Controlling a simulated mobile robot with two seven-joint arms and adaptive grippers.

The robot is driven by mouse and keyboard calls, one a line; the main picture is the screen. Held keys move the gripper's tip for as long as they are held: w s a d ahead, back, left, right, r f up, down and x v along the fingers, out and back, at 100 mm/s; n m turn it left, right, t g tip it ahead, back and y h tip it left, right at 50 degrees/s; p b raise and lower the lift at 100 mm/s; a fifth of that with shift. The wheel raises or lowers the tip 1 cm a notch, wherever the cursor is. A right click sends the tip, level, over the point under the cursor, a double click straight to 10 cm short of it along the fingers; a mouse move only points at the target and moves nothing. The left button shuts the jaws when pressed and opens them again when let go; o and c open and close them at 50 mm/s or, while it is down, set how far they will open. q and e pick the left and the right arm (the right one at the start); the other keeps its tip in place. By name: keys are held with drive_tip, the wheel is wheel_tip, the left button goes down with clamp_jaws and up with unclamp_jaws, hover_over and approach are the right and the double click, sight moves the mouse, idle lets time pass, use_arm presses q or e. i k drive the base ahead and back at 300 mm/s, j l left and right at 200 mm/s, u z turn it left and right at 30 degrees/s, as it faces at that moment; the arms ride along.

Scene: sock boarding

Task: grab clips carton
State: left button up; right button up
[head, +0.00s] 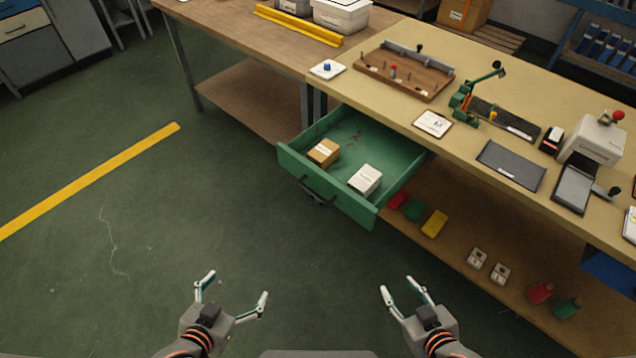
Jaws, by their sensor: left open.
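An open green drawer (330,197) under the bench holds two small cartons. One is a brown carton (323,152) with a pale label, towards the left of the drawer. The other is a white carton (365,180), nearer the front right. Their labels are too small to read, so I cannot tell which is the clips carton. My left gripper (237,285) is open and empty over the floor, in front of and left of the drawer. My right gripper (397,285) is open and empty, in front of and right of the drawer. Both are apart from the cartons.
The bench top (385,115) above the drawer carries a wooden fixture board (405,77), a green clamp tool (465,100) and a dark mat (511,164). A lower shelf (450,185) holds several small items. The floor left of the drawer is clear.

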sight(326, 152)
drive_tip(key=i+j+z, duration=0.5)
drive_tip(key=z, duration=0.25)
